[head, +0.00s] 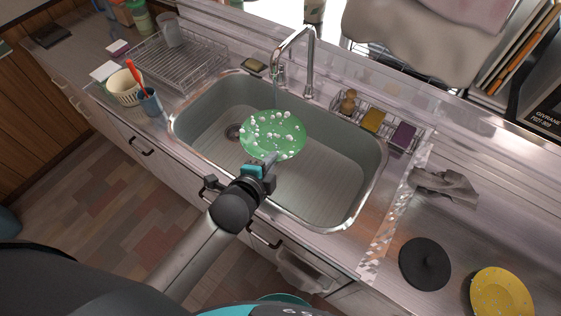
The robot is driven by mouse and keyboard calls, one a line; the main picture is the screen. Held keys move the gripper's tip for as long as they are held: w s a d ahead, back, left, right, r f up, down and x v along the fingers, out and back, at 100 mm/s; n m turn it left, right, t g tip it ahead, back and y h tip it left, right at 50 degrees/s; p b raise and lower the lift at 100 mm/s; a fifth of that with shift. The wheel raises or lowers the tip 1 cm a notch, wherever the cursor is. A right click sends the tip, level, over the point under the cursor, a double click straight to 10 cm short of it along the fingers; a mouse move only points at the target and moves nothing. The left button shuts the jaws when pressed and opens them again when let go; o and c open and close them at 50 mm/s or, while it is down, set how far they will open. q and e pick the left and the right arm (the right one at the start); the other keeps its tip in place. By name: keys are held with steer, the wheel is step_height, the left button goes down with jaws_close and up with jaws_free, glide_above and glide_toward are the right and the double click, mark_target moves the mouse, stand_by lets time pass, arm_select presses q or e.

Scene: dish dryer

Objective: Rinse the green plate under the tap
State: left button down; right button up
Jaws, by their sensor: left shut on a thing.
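The green plate (273,146) is held over the sink (340,165), with many white blobs that look like foam on its upper face. My left gripper (268,163) is shut on the plate's near edge. The tap (310,62) stands behind the sink, and its spout (276,75) ends just above the plate's far edge. A faint thin stream seems to run from the spout to the plate. My right gripper is not in view.
A dish rack (180,62) stands left of the sink, with a cream basket (124,90) and a blue cup (150,104) nearer. A sponge caddy (349,102), grey cloth (447,186), black lid (424,264) and yellow plate (500,293) are on the right.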

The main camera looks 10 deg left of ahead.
mark_target(258, 138)
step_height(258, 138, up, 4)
steer(key=p, duration=0.3)
arm_select(q)
steer(key=shift+w+a+f+m+h+b, duration=0.2)
steer(key=shift+w+f+m+h+b, duration=0.3)
steer(key=shift+w+f+b, duration=0.45)
steer(key=w+a+b, duration=0.1)
steer(key=w+a+f+b, duration=0.1)
steer(key=w+a, duration=0.1)
steer(key=shift+w+f+b, duration=0.1)
steer(key=shift+w+b, duration=0.15)
steer(key=shift+b, duration=0.1)
steer(key=shift+w+a+f+b, duration=0.15)
steer(key=shift+w+a+b, duration=0.15)
steer(key=shift+w+a, duration=0.45)
steer(key=shift+w+a+f+b, duration=0.15)
steer(key=shift+w+a+b, duration=0.1)
steer(key=shift+w+a, duration=0.45)
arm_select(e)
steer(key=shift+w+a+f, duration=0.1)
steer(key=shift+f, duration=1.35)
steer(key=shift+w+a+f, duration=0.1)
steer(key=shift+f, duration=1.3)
arm_select(q)
steer(key=shift+w+d, duration=0.15)
steer(key=shift+d, duration=0.1)
steer(key=shift+w+d, duration=0.4)
